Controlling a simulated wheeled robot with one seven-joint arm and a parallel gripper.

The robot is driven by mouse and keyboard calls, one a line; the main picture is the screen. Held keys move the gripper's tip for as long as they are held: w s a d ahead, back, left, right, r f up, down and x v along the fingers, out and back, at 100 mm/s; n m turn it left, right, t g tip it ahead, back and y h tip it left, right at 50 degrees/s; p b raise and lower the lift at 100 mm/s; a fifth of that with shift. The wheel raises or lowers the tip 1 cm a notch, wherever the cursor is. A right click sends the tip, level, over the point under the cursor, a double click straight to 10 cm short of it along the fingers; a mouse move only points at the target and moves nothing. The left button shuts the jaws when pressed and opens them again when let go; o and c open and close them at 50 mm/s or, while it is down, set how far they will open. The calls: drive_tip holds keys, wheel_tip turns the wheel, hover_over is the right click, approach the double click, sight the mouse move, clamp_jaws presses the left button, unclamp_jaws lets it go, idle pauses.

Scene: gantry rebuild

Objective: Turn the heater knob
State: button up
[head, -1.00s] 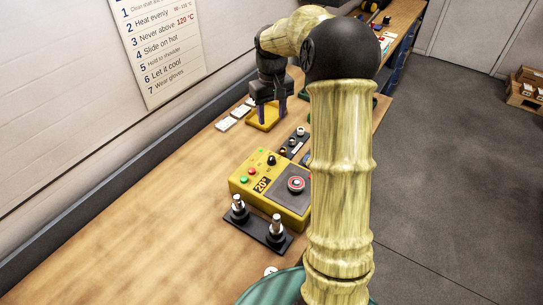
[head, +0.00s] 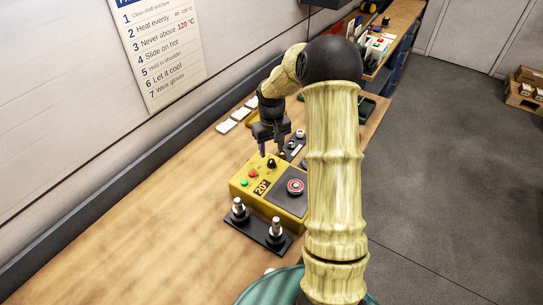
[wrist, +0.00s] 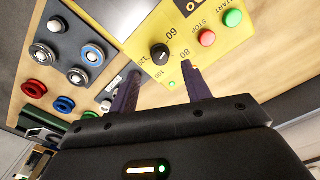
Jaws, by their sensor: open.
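The yellow heater (head: 240,187) stands on the bench. It has a display reading 20°, red and green buttons and a dark plate with a red ring on it. Its black heater knob (head: 271,163) is at the back edge of the panel. In the wrist view the round knob (wrist: 160,53) has a pale pointer mark and sits among printed numbers including 60, 80 and 120. My gripper (head: 272,152) is open, pointing down at the knob's end of the heater. In the wrist view its dark purple fingers (wrist: 162,72) lie either side of the knob's line, the knob just beyond the tips. I see no contact.
A black stand with two upright shafts (head: 258,229) is at the heater's near side. A dark tray of rings (wrist: 75,55) lies close beside the heater. White blocks (head: 227,126) lie near the wall. The bench's left front is clear.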

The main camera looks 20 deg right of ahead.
sight(271, 161)
wheel_tip(271, 161, down, 5)
drive_tip(key=shift+f+p, duration=0.15)
drive_tip(key=shift+p, duration=0.3)
drive_tip(key=c, duration=1)
